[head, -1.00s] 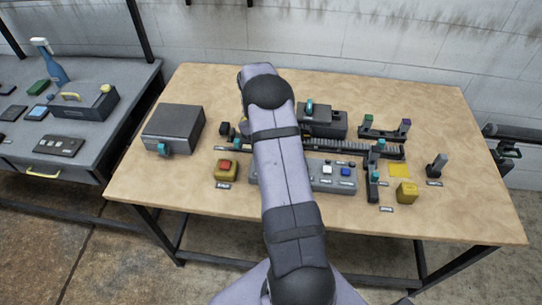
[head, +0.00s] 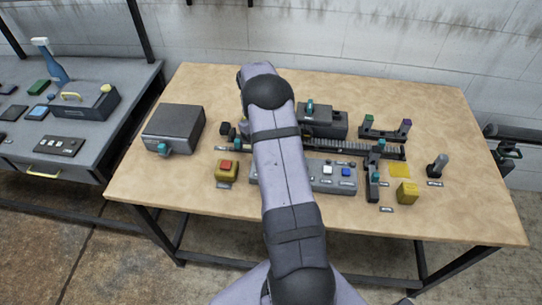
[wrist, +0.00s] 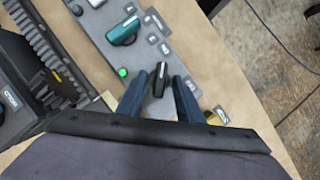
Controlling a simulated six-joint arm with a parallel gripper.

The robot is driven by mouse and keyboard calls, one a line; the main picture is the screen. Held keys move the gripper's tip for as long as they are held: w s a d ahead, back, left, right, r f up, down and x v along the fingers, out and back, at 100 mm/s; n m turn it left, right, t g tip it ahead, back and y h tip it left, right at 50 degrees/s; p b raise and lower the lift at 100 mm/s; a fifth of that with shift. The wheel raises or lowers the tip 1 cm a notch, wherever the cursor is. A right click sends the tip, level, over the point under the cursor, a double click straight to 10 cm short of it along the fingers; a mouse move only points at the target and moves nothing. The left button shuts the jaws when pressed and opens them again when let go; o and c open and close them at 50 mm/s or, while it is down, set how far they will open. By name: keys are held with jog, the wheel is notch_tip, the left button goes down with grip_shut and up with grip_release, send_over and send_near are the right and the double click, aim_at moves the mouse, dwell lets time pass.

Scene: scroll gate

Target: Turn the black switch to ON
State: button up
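The black switch (wrist: 160,79) is a small dark knob with a pale line on the grey control panel (wrist: 147,53), seen in the wrist view. My gripper (wrist: 160,80) is open, with one dark blue finger on each side of the switch. Gaps show between the fingers and the knob, so it does not look gripped. A green light (wrist: 122,72) is lit beside it. Small labels near the switch are too small to read. In the head view my arm hides the gripper, the switch and part of the panel (head: 333,186).
A larger teal knob (wrist: 124,31) sits farther along the panel. A dark toothed rail (wrist: 48,50) runs beside the panel. In the head view, a yellow box with a red button (head: 227,171) stands left of my arm, and a yellow block (head: 406,193) stands at the right.

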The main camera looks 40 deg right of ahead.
jog(key=b+v, duration=0.2)
jog(key=v, duration=0.5)
dwell(0.4)
jog(key=s+a+r+t, duration=0.1)
jog(key=s+a, duration=0.2)
jog(key=a, duration=0.4)
jog(key=s+a+r+t, duration=0.1)
jog(key=s+a, duration=0.2)
jog(key=a, duration=0.5)
jog(key=s+a+f+t, duration=0.25)
jog(key=s+a, duration=0.55)
jog(key=s, duration=0.5)
notch_tip(320, 180, down, 41)
jog(key=b, duration=4)
jog(key=shift+w+r, duration=0.1)
jog(key=shift+w, duration=0.05)
